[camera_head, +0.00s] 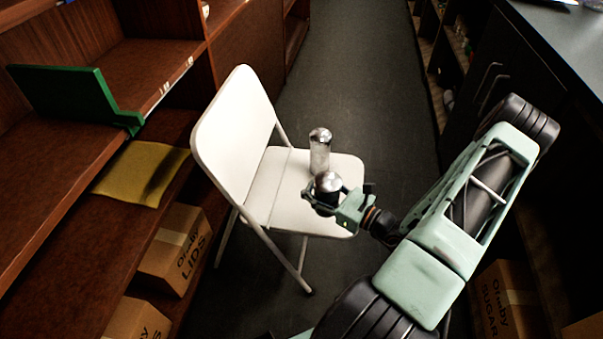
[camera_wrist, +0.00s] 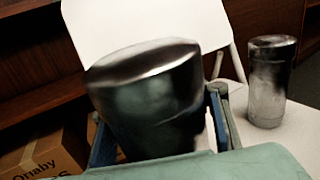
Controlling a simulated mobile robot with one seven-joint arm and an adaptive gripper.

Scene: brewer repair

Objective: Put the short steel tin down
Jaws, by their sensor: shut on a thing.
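My gripper (camera_head: 324,196) is shut on the short steel tin (camera_head: 328,181), a dark shiny cylinder with a domed-looking lid. It holds the tin upright over the front part of the white folding chair's seat (camera_head: 338,168). In the wrist view the tin (camera_wrist: 150,95) fills the middle between my fingers (camera_wrist: 160,130), and its lower part is hidden. I cannot tell whether its base touches the seat. A taller steel-topped cylinder (camera_head: 320,150) stands on the seat behind it; in the wrist view it stands to the right (camera_wrist: 268,85), apart from the tin.
The chair's backrest (camera_head: 232,130) rises at the left of the seat. Wooden shelves (camera_head: 75,210) with a green bracket (camera_head: 75,92), yellow cloth (camera_head: 143,172) and a LIDS box (camera_head: 178,248) line the left. A dark counter (camera_head: 565,40) runs along the right. The aisle floor behind is clear.

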